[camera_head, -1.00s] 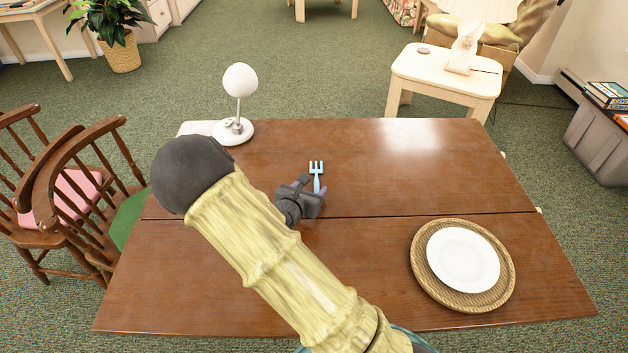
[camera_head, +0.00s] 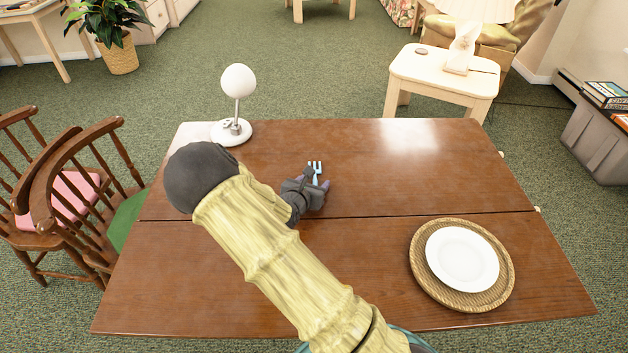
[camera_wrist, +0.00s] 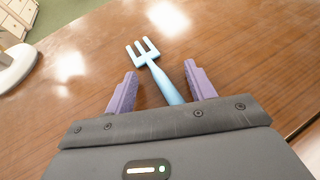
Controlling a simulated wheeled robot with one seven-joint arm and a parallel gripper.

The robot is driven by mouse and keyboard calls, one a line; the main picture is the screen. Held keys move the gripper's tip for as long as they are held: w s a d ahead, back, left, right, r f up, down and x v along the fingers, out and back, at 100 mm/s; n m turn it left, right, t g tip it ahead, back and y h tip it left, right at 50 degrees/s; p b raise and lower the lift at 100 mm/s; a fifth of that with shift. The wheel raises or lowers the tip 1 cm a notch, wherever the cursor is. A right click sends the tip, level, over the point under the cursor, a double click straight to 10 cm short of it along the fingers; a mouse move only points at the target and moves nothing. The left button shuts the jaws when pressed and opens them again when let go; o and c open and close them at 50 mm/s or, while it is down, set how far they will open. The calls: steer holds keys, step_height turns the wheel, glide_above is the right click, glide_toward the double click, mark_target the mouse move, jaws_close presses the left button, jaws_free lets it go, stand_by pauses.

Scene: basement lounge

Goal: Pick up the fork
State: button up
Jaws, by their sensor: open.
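The light blue fork (camera_head: 316,168) lies on the brown wooden table (camera_head: 400,190), its tines pointing toward the far side. In the wrist view the fork (camera_wrist: 155,68) runs from its tines down between my two purple fingers, and the lower end of its handle is hidden behind the gripper body. My gripper (camera_wrist: 160,88) is open, with a gap on each side of the handle. In the head view my gripper (camera_head: 318,182) is over the handle, and only the tines and a little of the neck show. I cannot tell its exact height above the table.
A white lamp (camera_head: 236,105) stands at the table's far left corner. A white plate (camera_head: 462,259) rests on a woven mat (camera_head: 424,279) at the right front. Wooden chairs (camera_head: 80,190) stand at the left. The table's far right is clear.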

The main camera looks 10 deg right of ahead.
jaws_close()
stand_by(0.3)
step_height(320, 180, up, 10)
steer(key=p, duration=0.1)
stand_by(0.4)
stand_by(0.4)
